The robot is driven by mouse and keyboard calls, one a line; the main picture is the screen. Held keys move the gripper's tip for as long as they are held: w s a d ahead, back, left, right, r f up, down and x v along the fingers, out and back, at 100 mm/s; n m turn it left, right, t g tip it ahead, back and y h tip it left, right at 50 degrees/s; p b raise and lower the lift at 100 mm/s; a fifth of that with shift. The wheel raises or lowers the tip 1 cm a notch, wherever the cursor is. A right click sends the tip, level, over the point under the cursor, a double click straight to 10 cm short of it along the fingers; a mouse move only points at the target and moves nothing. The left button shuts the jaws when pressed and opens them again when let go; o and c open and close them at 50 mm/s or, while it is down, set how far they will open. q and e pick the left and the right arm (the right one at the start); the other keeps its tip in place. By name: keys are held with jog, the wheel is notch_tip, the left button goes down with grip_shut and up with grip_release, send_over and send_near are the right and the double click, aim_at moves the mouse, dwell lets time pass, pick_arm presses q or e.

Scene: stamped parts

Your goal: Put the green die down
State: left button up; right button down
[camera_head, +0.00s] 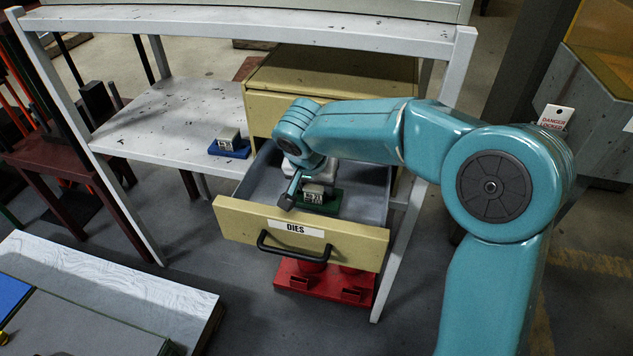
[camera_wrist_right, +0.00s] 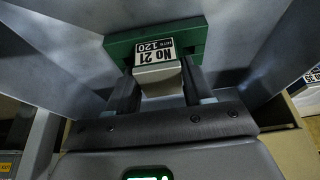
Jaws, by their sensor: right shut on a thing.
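The green die (camera_head: 325,205) is inside the open drawer labelled DIES (camera_head: 345,240), near the drawer's front. It has a green base and a pale block with a black and white label. In the right wrist view the die (camera_wrist_right: 190,40) shows its label "No 21 120". My right gripper (camera_head: 302,190) reaches down into the drawer and is shut on the die's pale block. In the right wrist view its two fingers (camera_wrist_right: 157,85) stand on either side of the block. I cannot tell whether the base touches the drawer floor. My left gripper is not in view.
A blue die (camera_head: 229,145) stands on the white shelf (camera_head: 160,120) left of the drawer. A red base (camera_head: 310,285) lies on the floor below the drawer. A pale table edge (camera_head: 100,290) is at lower left. The grey drawer floor (camera_head: 365,200) has free room.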

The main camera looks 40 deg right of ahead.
jog(key=shift+r, duration=0.1)
jog(key=shift+c, duration=2.2)
grip_release()
jog(key=shift+r, duration=0.15)
jog(key=p+v, duration=0.2)
jog(key=v, duration=0.9)
jog(key=shift+s+a+r+p, duration=0.15)
jog(key=shift+s+r+p, duration=0.1)
jog(key=shift+p, duration=0.15)
